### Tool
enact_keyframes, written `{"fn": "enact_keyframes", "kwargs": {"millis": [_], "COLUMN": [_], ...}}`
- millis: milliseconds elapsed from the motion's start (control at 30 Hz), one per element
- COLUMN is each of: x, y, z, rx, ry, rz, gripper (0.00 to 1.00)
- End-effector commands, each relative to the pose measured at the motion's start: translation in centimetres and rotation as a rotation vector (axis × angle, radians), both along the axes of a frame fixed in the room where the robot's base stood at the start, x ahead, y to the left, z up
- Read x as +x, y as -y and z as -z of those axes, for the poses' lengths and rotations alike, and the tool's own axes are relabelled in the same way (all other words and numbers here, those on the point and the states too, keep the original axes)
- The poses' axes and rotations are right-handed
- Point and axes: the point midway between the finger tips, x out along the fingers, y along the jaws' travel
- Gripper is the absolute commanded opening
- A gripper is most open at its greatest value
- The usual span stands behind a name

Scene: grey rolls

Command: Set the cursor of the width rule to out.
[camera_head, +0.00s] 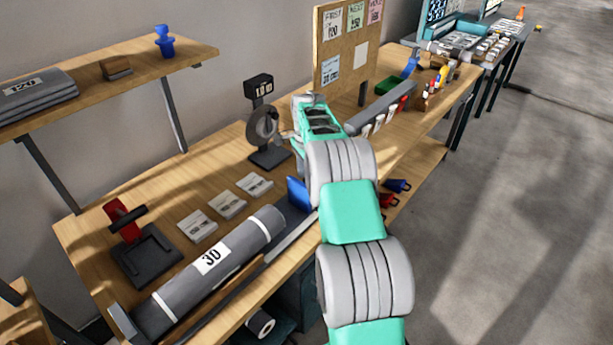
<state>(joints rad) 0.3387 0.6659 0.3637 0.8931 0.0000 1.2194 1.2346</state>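A long grey bar (381,106) lies along the bench right of my gripper, with white tags and a red piece along its front side. It may be the width rule, but its markings are too small to read and I cannot pick out its cursor for certain. A blue upright piece (298,194) stands beside the roll marked 30, on a dark blue strip. My teal arm reaches over the bench, and my gripper (312,100) is at its far end, near the bar's left end. Its fingertips are too small to tell whether they are open or hold anything.
The grey roll marked 30 (222,262), white cards (228,206), a red-handled black device (145,255) and a black stand marked 100 (261,125) are on the bench. A notice board (345,50) stands behind. A shelf (150,65) overhangs at left. The floor at right is clear.

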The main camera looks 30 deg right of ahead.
Motion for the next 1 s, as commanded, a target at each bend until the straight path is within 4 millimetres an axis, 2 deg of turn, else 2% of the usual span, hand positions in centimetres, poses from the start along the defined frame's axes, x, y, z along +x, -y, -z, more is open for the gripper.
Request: {"fn": "enact_keyframes", "kwargs": {"millis": [133, 400, 533, 867, 933, 1000], "x": [0.1, 0.1, 0.1, 0.1, -0.1, -0.8], "y": [0.1, 0.0, 0.0, 0.0, -0.5, -1.9], "z": [-1.8, -6.9, -7.7, -7.8, -8.4, -10.0], "rx": [-0.002, -0.001, -0.001, 0.0, -0.003, -0.01], "ry": [0.005, 0.004, 0.002, 0.001, 0.008, 0.026], "rz": [0.001, 0.0, 0.0, 0.0, -0.027, -0.106], "gripper": [0.48, 0.48, 0.48, 0.48, 0.48, 0.48]}}
